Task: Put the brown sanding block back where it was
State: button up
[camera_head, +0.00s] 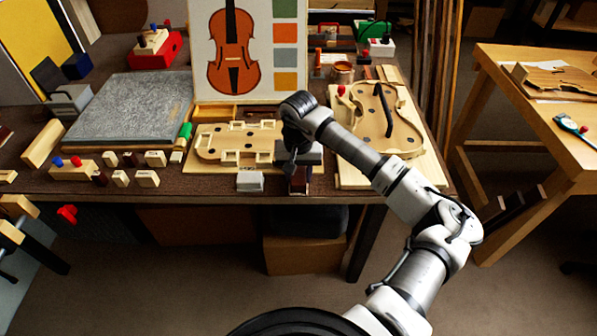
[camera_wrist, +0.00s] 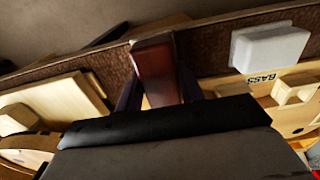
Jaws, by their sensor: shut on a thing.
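The brown sanding block (camera_head: 298,183) is a dark reddish-brown block at the table's front edge. It also shows in the wrist view (camera_wrist: 155,72), between the dark fingers of my gripper (camera_wrist: 160,92). My gripper (camera_head: 299,170) is shut on it and points down. The block is right of a pale grey block and left of the board under the right violin body. I cannot tell whether its underside touches the tabletop. My gripper hides part of the block in both views.
The pale grey block (camera_head: 250,182) stands close by on the left. A violin mould (camera_head: 215,148) lies behind it, and a violin body (camera_head: 400,138) on a board lies to the right. A grey slab (camera_head: 130,105) and several small wooden blocks fill the table's left side.

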aim_at(298, 173)
jog(key=shift+f, duration=0.1)
jog(key=o, duration=0.9)
jog(key=shift+o, duration=0.2)
jog(key=shift+r, duration=0.6)
notch_tip(298, 173, up, 11)
jog(key=b, duration=0.3)
